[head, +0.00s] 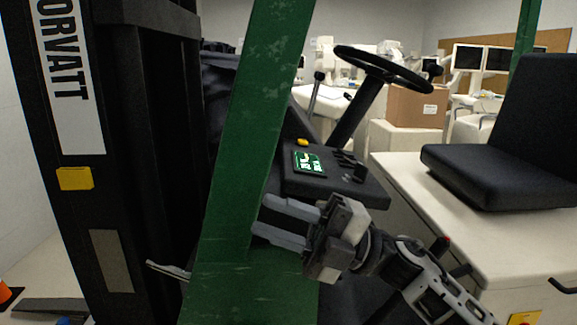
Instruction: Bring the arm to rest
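My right arm comes in from the lower right, and its grey gripper (258,215) points left. Its two fingers are apart, with a gap between them and nothing seen held there. The fingertips show at the right edge of a green post (225,190); I cannot tell whether they touch it. The gripper is in front of and below a black control panel (330,185) with a lit display.
A vehicle fills the near space: a dark mast (110,200) at left, a steering wheel (383,68), and a black seat (500,165) on a pale body (500,235). Behind are a cardboard box (417,106) and white covered carts. A thin silvery piece (167,269) shows left of the post.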

